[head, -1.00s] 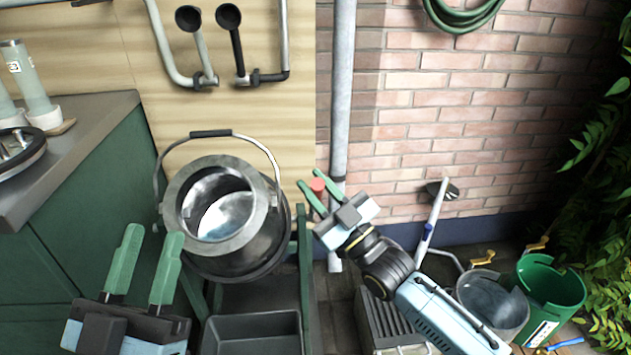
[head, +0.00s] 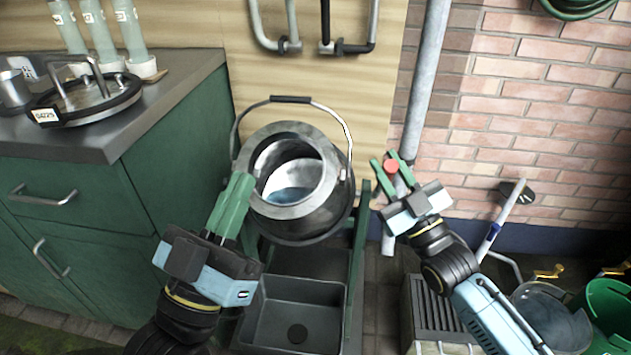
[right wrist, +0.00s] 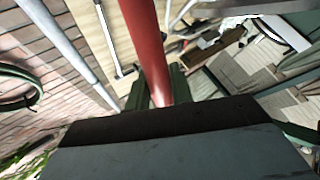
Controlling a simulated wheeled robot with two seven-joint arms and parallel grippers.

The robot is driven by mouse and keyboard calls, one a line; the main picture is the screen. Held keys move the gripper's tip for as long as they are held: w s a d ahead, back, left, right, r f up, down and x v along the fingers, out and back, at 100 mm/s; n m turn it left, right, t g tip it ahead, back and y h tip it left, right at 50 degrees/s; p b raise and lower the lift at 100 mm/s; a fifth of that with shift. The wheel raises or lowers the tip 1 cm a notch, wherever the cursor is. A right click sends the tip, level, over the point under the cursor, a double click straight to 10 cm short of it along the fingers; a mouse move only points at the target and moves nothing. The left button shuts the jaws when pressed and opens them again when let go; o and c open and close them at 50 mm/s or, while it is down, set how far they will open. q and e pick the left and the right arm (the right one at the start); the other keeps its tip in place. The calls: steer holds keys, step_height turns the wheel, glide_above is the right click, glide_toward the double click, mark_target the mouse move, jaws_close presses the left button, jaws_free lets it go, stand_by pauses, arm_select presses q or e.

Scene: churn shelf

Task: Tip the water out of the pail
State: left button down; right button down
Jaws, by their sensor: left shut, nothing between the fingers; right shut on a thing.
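The pail (head: 283,209) is a round metal vessel with a raised bail and dark grip. It sits between green uprights (head: 359,235), its mouth facing me, with water (head: 291,188) inside. My left gripper (head: 241,180) is shut and empty in front of the pail's left side, covering part of it; I cannot tell whether they touch. My right gripper (head: 385,160) is right of the pail, shut on a red handle (head: 391,166). In the right wrist view, the red handle (right wrist: 148,45) is a rod running down between the fingers. Its lower joint is hidden.
A dark basin (head: 296,290) with a drain lies below the pail. A green cabinet (head: 80,225) with a grey top stands left, holding bottles and a round lid (head: 85,100). A grey downpipe (head: 425,95) stands behind my right gripper. A green bucket (head: 606,310) stands at lower right.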

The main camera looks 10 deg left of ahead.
arm_select(q)
steer(key=w+d+f+g+h, duration=0.2)
steer(key=w+d+g+h, duration=0.3)
steer(key=w+d+g, duration=0.3)
arm_select(e)
steer(key=shift+f, duration=0.15)
arm_select(q)
steer(key=n+g+y, duration=0.7)
steer(key=g+y, duration=0.4)
steer(key=y, duration=0.1)
glide_above(293, 190)
steer(key=s, duration=0.2)
step_height(293, 190, down, 10)
steer(key=shift+a+r, duration=0.1)
steer(key=shift+r, duration=0.1)
steer(key=shift+s+d+f, duration=0.25)
steer(key=shift+s, duration=0.25)
steer(key=shift+s+d+f, duration=0.25)
steer(key=shift+s, duration=0.2)
steer(key=shift+s+d+f, duration=0.25)
steer(key=shift+s+f, duration=0.1)
steer(key=shift+s, duration=0.1)
